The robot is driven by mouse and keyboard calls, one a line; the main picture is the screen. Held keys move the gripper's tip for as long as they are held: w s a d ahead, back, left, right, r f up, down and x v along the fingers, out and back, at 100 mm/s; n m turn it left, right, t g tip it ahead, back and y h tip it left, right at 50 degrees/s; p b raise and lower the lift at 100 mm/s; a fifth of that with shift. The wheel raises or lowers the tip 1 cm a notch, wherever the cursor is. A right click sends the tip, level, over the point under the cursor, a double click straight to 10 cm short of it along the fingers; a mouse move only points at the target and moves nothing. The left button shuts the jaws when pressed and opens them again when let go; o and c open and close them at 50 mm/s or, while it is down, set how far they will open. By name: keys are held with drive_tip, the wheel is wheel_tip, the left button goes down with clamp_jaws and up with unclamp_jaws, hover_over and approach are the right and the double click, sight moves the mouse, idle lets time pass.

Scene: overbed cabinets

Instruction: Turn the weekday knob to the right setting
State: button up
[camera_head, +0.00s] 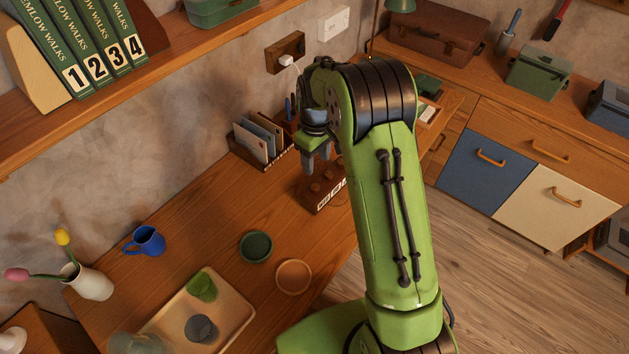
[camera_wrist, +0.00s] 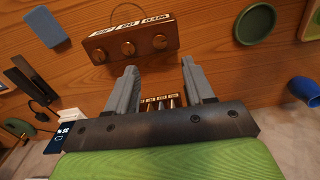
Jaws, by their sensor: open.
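A wooden block (camera_head: 317,204) with three round brown knobs and white labels stands on the desk. It also shows in the wrist view (camera_wrist: 112,39), where the knobs sit in a row. The label beside the right knob (camera_wrist: 159,41) there seems to read WED, upside down; the others are hard to read. My gripper (camera_head: 316,166) is open and empty, pointing down above the block in the head view. In the wrist view its two grey fingers (camera_wrist: 160,76) are apart, and no knob is between them. Part of the block is hidden behind my arm in the head view.
A letter rack (camera_head: 262,140) stands behind the block, near the wall. A green dish (camera_head: 256,247), an orange ring-like dish (camera_head: 293,277), a blue mug (camera_head: 146,241) and a tray (camera_head: 236,312) with cups are on the near desk. A shelf (camera_head: 150,75) with books hangs above.

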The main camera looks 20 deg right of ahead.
sight(315, 186)
wheel_tip(315, 186, down, 11)
drive_tip(key=shift+w+r+b, duration=0.1)
drive_tip(key=shift+w+b, duration=0.05)
drive_tip(key=shift+b, duration=0.5)
clamp_jaws()
drive_tip(key=m, duration=0.3)
drive_tip(key=shift+m+b, duration=0.3)
drive_tip(key=shift+b, duration=0.05)
drive_tip(key=shift+m, duration=2)
